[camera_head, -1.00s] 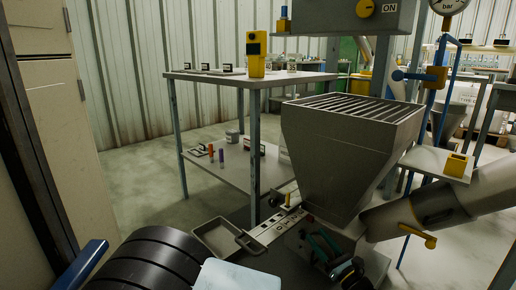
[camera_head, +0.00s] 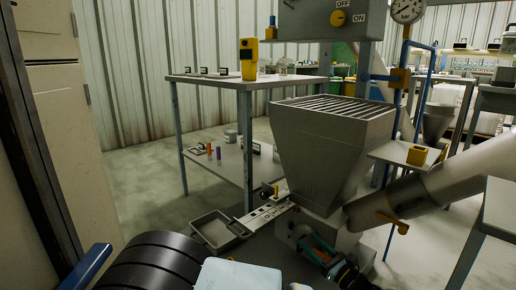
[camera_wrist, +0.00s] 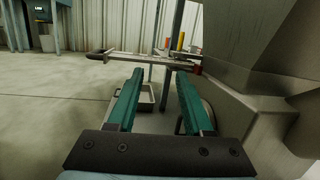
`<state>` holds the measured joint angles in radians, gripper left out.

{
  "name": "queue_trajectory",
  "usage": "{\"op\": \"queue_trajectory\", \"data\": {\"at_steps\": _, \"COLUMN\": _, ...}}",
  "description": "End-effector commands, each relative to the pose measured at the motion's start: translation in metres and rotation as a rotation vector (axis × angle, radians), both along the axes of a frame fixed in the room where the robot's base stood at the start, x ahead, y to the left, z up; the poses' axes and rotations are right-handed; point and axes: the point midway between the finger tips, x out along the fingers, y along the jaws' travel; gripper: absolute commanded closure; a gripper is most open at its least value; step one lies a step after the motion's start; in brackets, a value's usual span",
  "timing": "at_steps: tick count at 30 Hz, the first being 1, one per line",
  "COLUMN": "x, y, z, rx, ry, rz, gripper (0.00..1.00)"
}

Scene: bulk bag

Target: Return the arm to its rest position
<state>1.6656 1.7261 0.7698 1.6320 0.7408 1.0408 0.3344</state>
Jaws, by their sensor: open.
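My gripper (camera_head: 318,247) shows low in the head view, beside the foot of the grey hopper (camera_head: 330,150). In the wrist view my gripper (camera_wrist: 159,82) has its two teal fingers spread apart with nothing held between them. A flat slotted slide plate (camera_head: 266,211) sticks out from under the hopper to the left. In the wrist view the slide plate (camera_wrist: 140,59) crosses beyond the fingertips, and I cannot tell how large the gap is.
A grey tray (camera_head: 212,238) lies beside the slide plate's outer end. The hopper wall (camera_wrist: 245,50) is close on the right in the wrist view. A two-level table (camera_head: 245,83) stands behind. A sloping pipe (camera_head: 440,190) is at right. Open floor (camera_head: 135,190) lies left.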

Motion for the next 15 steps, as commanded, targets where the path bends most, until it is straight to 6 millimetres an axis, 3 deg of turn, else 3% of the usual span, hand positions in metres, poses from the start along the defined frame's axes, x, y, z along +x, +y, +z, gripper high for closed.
{"op": "queue_trajectory", "data": {"at_steps": 8, "x": 0.003, "y": 0.050, "z": 0.002, "rx": -0.160, "ry": 0.066, "rz": 0.191, "gripper": 0.49}}
{"op": "queue_trajectory", "data": {"at_steps": 15, "x": -0.010, "y": 0.110, "z": 0.005, "rx": -0.412, "ry": 0.133, "rz": 0.467, "gripper": 0.49}}
